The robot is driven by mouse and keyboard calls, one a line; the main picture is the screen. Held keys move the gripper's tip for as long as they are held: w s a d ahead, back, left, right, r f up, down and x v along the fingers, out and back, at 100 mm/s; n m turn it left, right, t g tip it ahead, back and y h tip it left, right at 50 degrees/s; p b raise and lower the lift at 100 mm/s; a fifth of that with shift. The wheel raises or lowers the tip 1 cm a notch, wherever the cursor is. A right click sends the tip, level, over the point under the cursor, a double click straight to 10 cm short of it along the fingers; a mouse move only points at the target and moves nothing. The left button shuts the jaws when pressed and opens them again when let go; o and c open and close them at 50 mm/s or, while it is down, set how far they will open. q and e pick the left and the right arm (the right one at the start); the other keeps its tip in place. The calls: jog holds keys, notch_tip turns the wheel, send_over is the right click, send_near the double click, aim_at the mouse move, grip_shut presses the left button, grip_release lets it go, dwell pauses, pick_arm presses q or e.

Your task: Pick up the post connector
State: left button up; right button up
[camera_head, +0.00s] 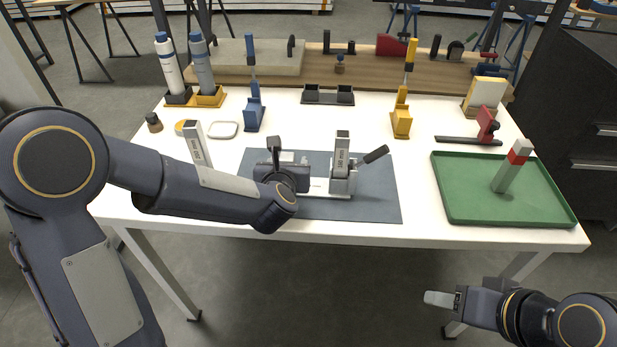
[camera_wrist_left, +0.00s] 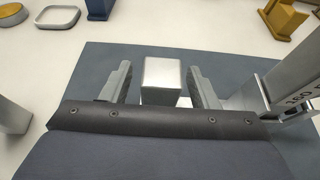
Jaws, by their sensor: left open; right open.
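My left gripper (camera_head: 284,172) is low over the grey mat (camera_head: 370,203). In the left wrist view its two fingers are open, one on each side of a pale grey square-topped block (camera_wrist_left: 162,72). The block appears to be the post connector. I cannot tell whether the fingers touch it, and my gripper mostly hides it in the head view. A labelled grey post (camera_head: 342,152) stands in a fixture with a black handle, right of the block. Another labelled post (camera_head: 196,146) is to the left, partly behind my arm. My right gripper (camera_head: 441,299) is open and empty, in front of the table.
A green tray (camera_head: 460,204) at the right holds a tilted grey post with a red band (camera_head: 514,164). Blue (camera_head: 254,113) and yellow (camera_head: 401,121) holders stand behind the mat. Two bottles (camera_head: 202,65) stand at the back left. A red clamp (camera_head: 487,124) lies behind the tray.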

pick_arm(q)
jog(key=shift+w+f, duration=0.2)
jog(key=shift+w, duration=0.25)
grip_shut()
jog(key=shift+r, duration=0.1)
jog(key=shift+r, duration=0.1)
